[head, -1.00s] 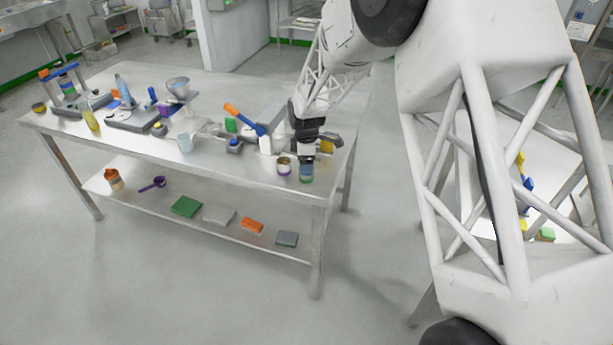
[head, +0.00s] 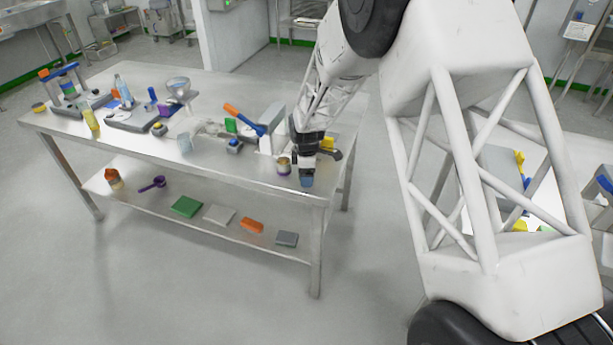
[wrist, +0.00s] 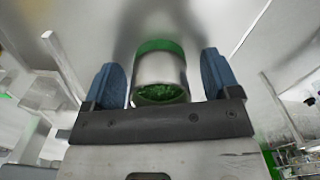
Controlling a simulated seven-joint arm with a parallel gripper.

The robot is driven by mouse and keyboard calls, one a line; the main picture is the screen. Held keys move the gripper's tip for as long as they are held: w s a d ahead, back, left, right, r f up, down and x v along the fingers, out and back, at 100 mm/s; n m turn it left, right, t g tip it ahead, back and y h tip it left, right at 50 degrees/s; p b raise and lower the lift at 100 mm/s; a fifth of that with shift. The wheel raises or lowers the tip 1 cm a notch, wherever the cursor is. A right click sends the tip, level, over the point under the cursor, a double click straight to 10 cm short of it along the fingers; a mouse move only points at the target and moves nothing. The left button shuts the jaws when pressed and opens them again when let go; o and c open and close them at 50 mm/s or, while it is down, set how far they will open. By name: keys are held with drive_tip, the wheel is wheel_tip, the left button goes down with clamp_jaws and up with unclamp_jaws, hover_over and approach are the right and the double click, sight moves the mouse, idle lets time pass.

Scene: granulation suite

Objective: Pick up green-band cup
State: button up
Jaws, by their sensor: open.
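The green-band cup (wrist: 160,72) is a metal cup with a green band and green contents. In the wrist view it is between the two blue fingers of my gripper (wrist: 161,78), with a narrow gap visible on each side. My gripper is open around it. In the head view my gripper (head: 306,181) is low over the right front edge of the steel table (head: 250,178), and its fingers hide the cup.
A cup with a purple band (head: 284,166) stands just left of my gripper. A device with an orange and blue lever (head: 246,120) and a yellow item (head: 327,143) are close behind. The lower shelf (head: 150,203) holds several small items.

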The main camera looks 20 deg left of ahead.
drive_tip(key=shift+c, duration=0.3)
drive_tip(key=c, duration=1)
drive_tip(key=shift+r, duration=0.1)
drive_tip(key=shift+r, duration=0.75)
wheel_tip(320, 180, up, 2)
drive_tip(key=shift+r, duration=0.1)
drive_tip(key=s+d+r, duration=0.1)
drive_tip(key=s+d, duration=0.7)
drive_tip(key=s, duration=0.5)
drive_tip(key=shift+s+d, duration=0.25)
drive_tip(key=shift+s, duration=0.05)
drive_tip(key=shift+w, duration=0.1)
